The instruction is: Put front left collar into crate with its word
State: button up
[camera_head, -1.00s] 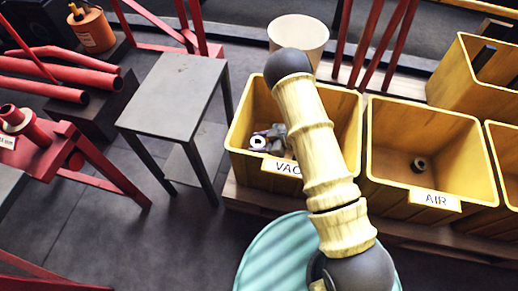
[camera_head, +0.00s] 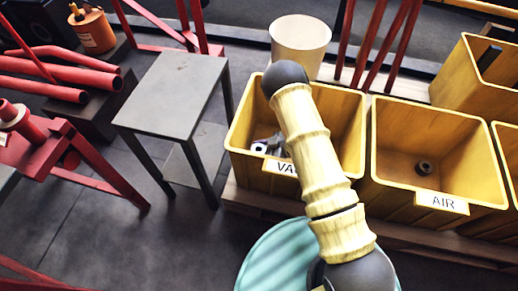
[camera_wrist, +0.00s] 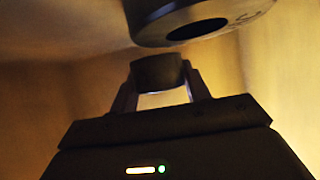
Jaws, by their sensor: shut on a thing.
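My gripper (camera_wrist: 160,95) is shut on a small dark round collar (camera_wrist: 158,72), which shows between its fingertips in the wrist view. In the head view my gripper (camera_head: 280,145) is low inside the yellow crate labelled VAC (camera_head: 346,160), partly hidden by my arm. A pale-faced ring (camera_head: 259,148) shows beside it; I cannot tell whether it is held or lying there. The label is partly covered.
A yellow crate labelled AIR (camera_head: 400,190) stands to the right, with a dark collar (camera_head: 424,167) on its floor. More yellow crates (camera_head: 470,95) stand farther right. A grey table (camera_head: 175,90) is to the left and a pale bin (camera_head: 300,40) is behind. Red pipes and frames are at far left.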

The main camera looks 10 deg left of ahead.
jog(key=shift+f, duration=0.3)
jog(key=o, duration=1.3)
jog(key=shift+r, duration=0.3)
jog(key=p+v, duration=0.2)
jog(key=v, duration=0.1)
jog(key=p+v, duration=0.2)
jog(key=v, duration=0.2)
jog(key=shift+a+r, duration=0.15)
jog(key=shift+r, duration=0.15)
jog(key=shift+d+p, duration=0.35)
jog(key=shift+d, duration=0.1)
jog(key=shift+r, duration=0.15)
